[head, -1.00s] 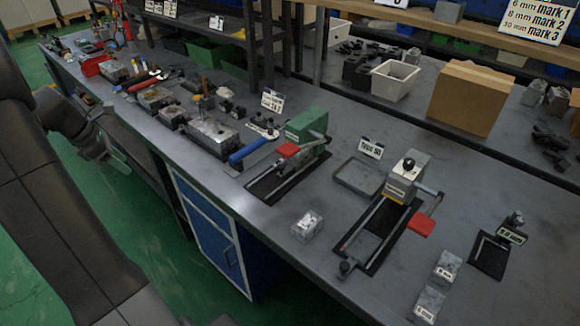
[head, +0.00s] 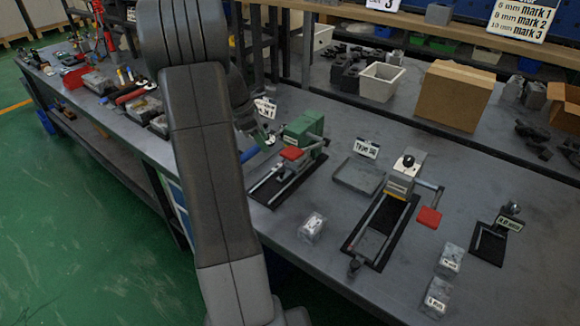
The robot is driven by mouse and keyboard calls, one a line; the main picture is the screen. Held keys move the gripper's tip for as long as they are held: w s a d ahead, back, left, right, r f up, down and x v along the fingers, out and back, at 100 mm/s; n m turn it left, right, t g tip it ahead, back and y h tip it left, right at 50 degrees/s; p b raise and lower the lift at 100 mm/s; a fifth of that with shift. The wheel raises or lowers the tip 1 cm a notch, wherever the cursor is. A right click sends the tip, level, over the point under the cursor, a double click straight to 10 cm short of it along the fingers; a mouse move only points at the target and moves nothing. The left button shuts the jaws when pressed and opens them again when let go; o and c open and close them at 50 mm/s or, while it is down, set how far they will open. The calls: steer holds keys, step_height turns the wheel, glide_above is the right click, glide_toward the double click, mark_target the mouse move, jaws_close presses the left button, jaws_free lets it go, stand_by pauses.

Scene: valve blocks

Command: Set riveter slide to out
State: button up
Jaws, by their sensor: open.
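Two slide machines stand on the grey bench, and I cannot tell from their labels which is the riveter. One machine (head: 303,130) has a green body, a red pad and a dark base with rails running toward the front left. The other machine (head: 399,185) is grey and yellow, with a black knob on top, a red-ended lever (head: 428,216) at its right and a long rail base toward the front edge.
A small block (head: 311,228) lies between the machines near the front edge. Two more blocks (head: 451,258) (head: 436,297) and a small black fixture (head: 489,243) are at the right. A shallow grey tray (head: 358,177) lies behind. A cardboard box (head: 453,95) and white bin (head: 382,81) stand farther back.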

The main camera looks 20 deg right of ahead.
mark_target(281, 170)
steer(key=x, duration=1.2)
steer(key=shift+d+f, duration=0.1)
steer(key=shift+f, duration=0.1)
jaws_close()
